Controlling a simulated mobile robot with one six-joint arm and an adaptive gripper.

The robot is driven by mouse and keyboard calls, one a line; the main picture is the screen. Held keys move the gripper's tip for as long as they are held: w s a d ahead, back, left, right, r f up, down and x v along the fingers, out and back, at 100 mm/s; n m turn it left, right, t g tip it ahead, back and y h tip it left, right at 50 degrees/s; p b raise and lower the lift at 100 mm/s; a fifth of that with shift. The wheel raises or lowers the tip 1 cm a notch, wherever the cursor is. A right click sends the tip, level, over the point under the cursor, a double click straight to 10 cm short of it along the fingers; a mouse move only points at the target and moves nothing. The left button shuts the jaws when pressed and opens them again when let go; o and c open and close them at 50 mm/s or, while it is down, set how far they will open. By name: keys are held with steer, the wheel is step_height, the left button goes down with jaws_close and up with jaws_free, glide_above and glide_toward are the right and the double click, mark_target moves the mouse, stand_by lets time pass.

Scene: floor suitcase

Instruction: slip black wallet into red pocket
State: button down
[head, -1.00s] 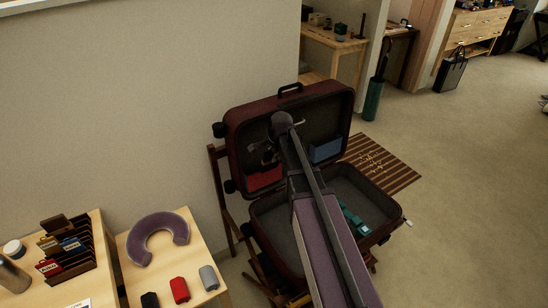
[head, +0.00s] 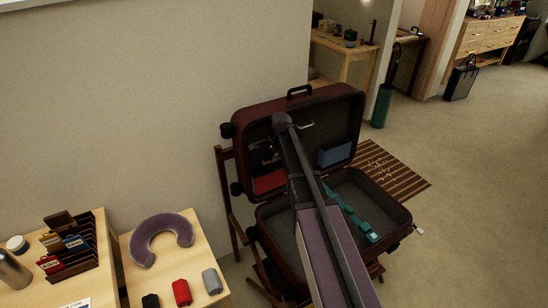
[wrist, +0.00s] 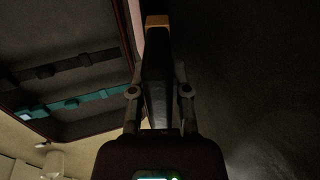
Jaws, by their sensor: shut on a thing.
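The open dark red suitcase (head: 290,108) stands on a wooden rack, its lid raised against the wall. The red pocket (head: 270,182) is low on the left of the lid's inside. My gripper (head: 268,154) is in front of the lid, just above the red pocket. In the wrist view my gripper (wrist: 158,92) is shut on a thin dark thing seen edge-on, which I take for the black wallet (wrist: 156,70). A tan patch shows at its far end. Whether it touches the pocket's mouth cannot be told.
A blue pocket (head: 335,156) sits on the lid's right side. A teal strap (head: 352,213) lies in the suitcase base. A wooden table (head: 205,254) at the lower left bears a purple neck pillow (head: 146,238) and small black, red and grey items. A striped mat lies behind the suitcase.

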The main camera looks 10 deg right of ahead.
steer(key=shift+s+b+x, duration=0.15)
steer(key=shift+b+x, duration=0.6)
steer(key=shift+x, duration=0.1)
steer(key=shift+s+b+x, duration=0.15)
steer(key=shift+b+x, duration=0.55)
steer(key=shift+x, duration=0.1)
steer(key=shift+d+f, duration=0.1)
steer(key=shift+d, duration=0.05)
steer(key=c, duration=0.5)
jaws_free()
